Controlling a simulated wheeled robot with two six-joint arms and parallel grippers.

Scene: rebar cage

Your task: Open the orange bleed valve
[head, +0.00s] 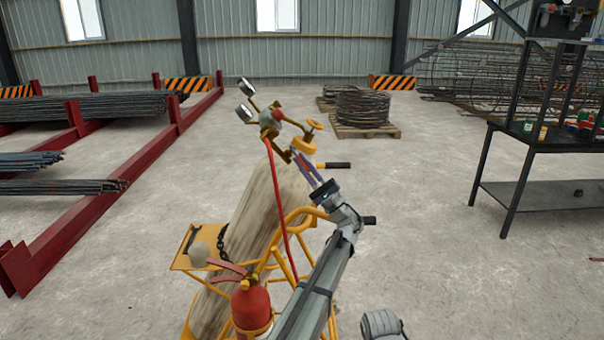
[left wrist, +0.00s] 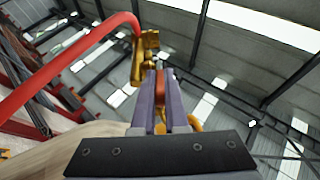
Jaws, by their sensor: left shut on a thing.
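A worn gas cylinder (head: 255,215) stands tilted in a yellow cart. A brass regulator (head: 270,123) with two round gauges sits at its top. An orange valve knob (head: 303,145) is at the right side of this fitting. My left gripper (head: 303,162) reaches up to it from below right, its fingertips at the knob. In the left wrist view my left gripper (left wrist: 160,88) is shut on a narrow orange-red piece (left wrist: 161,92), apparently part of the orange valve. A brass fitting (left wrist: 146,55) stands just beyond the fingertips. The fingers hide much of the held piece. My right gripper is out of view.
A red hose (head: 276,195) hangs from the regulator and crosses the left wrist view (left wrist: 65,70). A fire extinguisher (head: 251,308) is on the yellow cart (head: 195,240). A black table (head: 540,140) stands right, rebar racks (head: 75,220) left.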

